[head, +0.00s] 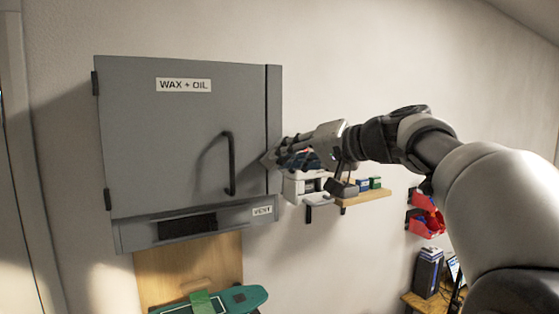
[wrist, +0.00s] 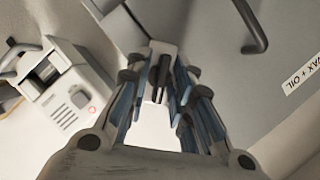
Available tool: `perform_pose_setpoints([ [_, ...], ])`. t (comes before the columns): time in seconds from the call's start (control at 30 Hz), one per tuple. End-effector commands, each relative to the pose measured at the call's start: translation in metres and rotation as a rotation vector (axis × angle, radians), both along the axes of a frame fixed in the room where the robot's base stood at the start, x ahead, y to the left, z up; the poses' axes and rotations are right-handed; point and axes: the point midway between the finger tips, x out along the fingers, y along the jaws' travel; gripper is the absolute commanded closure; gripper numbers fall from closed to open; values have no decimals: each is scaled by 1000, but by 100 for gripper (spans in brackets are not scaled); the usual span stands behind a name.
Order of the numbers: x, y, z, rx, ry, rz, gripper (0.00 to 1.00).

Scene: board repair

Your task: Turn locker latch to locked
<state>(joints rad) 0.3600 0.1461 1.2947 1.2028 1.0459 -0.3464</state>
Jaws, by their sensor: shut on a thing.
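The grey locker (head: 165,125) hangs on the wall with its door closed, labelled WAX + OIL. A black bar handle (head: 230,165) is on the door; it also shows in the wrist view (wrist: 250,25). My gripper (head: 272,158) reaches in from the right to the locker's right edge, at about the handle's height. In the wrist view my gripper (wrist: 160,78) is shut on a small dark piece, the locker latch (wrist: 160,68), at the locker's edge. The fingers hide most of the latch, and I cannot tell its angle.
A shelf (head: 365,197) with a white device (head: 300,186) and small boxes (head: 368,183) is just below and right of my gripper. The device also shows in the wrist view (wrist: 75,108). Red bins (head: 427,218) hang further right. A teal board (head: 235,300) lies below the locker.

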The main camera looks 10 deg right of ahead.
Motion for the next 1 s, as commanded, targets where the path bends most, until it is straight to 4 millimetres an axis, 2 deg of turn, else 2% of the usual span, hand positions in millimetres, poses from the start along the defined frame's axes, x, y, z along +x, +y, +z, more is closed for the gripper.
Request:
perform_pose_setpoints([
  [0.5,0,-1,-3,444,142,0,100],
  [1.0,0,-1,-3,655,211,1,100],
])
